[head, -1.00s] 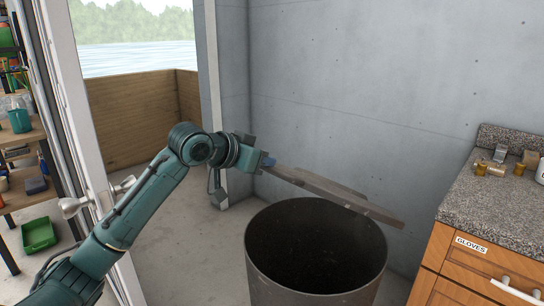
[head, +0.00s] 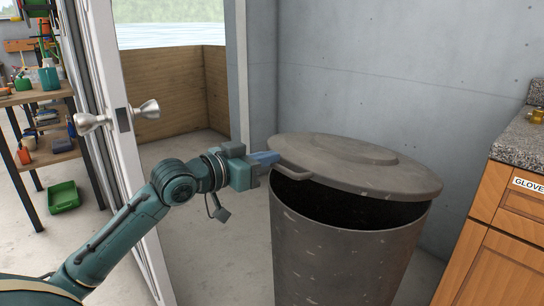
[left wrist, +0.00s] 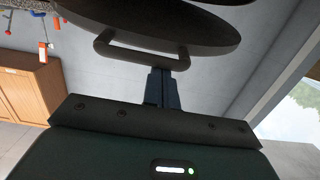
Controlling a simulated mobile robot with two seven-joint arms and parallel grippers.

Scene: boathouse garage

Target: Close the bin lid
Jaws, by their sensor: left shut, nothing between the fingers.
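The bin (head: 335,250) is a tall dark grey cylinder standing on the floor. Its round grey lid (head: 375,176) is tilted over the opening, with a dark gap at the near left side. A bar handle sticks out at the lid's left edge (head: 292,172). My left gripper (head: 268,160) is at the lid's left edge by the handle, its fingers shut with nothing between them. In the left wrist view the shut fingers (left wrist: 161,86) reach the handle bar (left wrist: 140,53); whether they touch it I cannot tell. My right gripper is in neither view.
A wooden cabinet (head: 500,235) with a stone counter (head: 522,140) stands right of the bin. A white door with round knobs (head: 146,109) is at the left, beside my arm. A shelf with tools and a green tray (head: 62,196) stands beyond it. A concrete wall is behind.

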